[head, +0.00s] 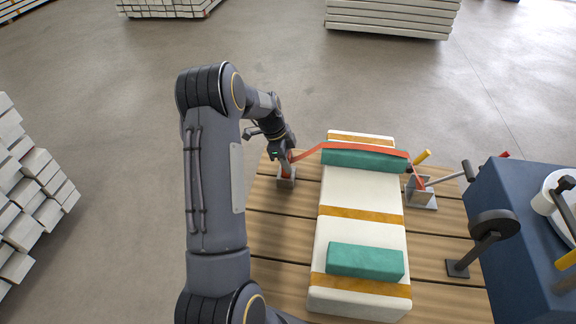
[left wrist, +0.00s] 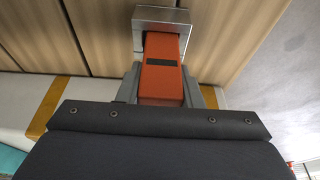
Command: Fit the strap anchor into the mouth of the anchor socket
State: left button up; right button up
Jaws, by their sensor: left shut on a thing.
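The anchor socket (head: 286,182) is a small grey metal box on the wooden deck, left of the white padded load. It also shows at the top of the left wrist view (left wrist: 185,17). My left gripper (head: 288,157) is above the socket, shut on the orange strap anchor (left wrist: 162,70). The anchor's far end lies at the socket's mouth in the left wrist view; how deep it sits I cannot tell. An orange strap (head: 348,147) runs from the anchor over the load to the right side. My right gripper is not in view.
The white load (head: 360,195) with ochre bands carries teal pads (head: 366,261). A metal bracket with a lever (head: 421,193) and a post with a dark round head (head: 493,222) stand at right. A blue cabinet (head: 510,190) is beyond.

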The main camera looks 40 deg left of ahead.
pick_arm(q)
notch_tip(320, 180, down, 2)
jog(key=shift+f, duration=0.2)
jog(key=shift+d, duration=0.1)
